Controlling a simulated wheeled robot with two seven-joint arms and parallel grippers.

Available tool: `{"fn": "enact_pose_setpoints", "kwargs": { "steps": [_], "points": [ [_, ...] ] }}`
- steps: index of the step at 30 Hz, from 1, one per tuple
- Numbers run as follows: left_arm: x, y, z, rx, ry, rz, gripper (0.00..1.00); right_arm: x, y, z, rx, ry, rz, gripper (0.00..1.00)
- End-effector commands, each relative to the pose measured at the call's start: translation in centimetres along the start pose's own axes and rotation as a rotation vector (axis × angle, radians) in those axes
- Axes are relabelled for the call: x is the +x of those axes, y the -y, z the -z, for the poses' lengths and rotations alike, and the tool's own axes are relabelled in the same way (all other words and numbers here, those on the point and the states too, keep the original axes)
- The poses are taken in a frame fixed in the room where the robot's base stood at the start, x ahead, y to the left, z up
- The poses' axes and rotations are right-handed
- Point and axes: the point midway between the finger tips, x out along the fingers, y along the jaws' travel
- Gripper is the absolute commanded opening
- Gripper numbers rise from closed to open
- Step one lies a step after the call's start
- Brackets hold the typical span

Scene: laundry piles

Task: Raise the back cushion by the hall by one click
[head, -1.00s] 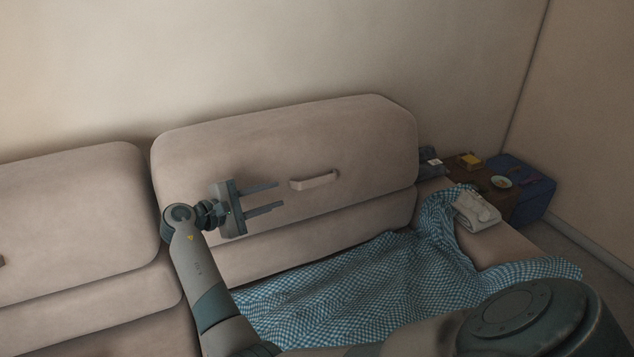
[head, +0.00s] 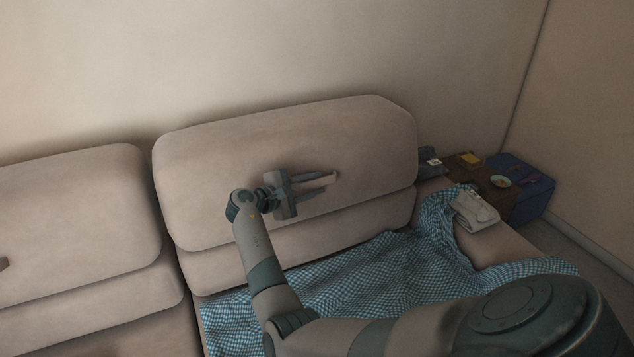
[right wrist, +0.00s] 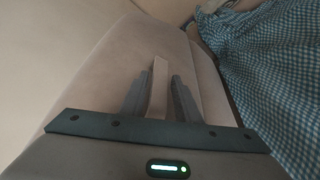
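A beige back cushion (head: 375,135) leans against the wall in the middle of the head view, with a pale strap handle (head: 332,178) on its front. A second back cushion (head: 75,195) stands to its left. The frames do not show which side the hall is on. My right gripper (head: 321,184) is at the handle, fingers pointing right along it. In the right wrist view, the handle (right wrist: 158,85) lies between the two open fingers (right wrist: 158,97), with a gap visible on the left finger's side. In the head view the fingers hide most of the handle. My left gripper is not in view.
A blue checked blanket (head: 380,275) covers the seat below the cushion. A folded pale cloth (head: 475,210) lies on the right armrest. Beyond it are a brown side table (head: 487,182) with small items and a blue box (head: 535,200). The wall is close behind the cushions.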

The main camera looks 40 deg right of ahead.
Motion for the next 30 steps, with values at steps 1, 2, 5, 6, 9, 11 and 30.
{"fn": "enact_pose_setpoints", "kwargs": {
  "steps": [1, 2, 5, 6, 9, 11, 30],
  "points": [
    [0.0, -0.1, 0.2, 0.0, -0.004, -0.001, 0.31, 0.6, -0.1, -0.1, -0.001, 0.001, 0.0, 0.29],
    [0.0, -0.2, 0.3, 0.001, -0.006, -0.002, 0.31, 0.8, -0.1, 0.0, 0.0, 0.001, -0.001, 0.29],
    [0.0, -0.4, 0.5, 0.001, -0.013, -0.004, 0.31, 1.4, 0.0, 0.0, 0.0, 0.0, 0.0, 0.29],
    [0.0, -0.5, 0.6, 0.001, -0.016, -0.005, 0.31, 1.5, 0.0, 0.0, 0.0, 0.0, 0.0, 0.29],
    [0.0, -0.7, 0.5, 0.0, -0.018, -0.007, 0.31, 1.7, 0.0, 0.0, 0.001, -0.001, 0.0, 0.29],
    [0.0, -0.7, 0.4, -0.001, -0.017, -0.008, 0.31, 1.7, 0.0, 0.0, 0.001, -0.001, 0.0, 0.29],
    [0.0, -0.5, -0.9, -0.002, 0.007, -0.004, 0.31, 1.5, 0.7, -0.5, 0.038, 0.002, -0.016, 0.0]
  ]
}}
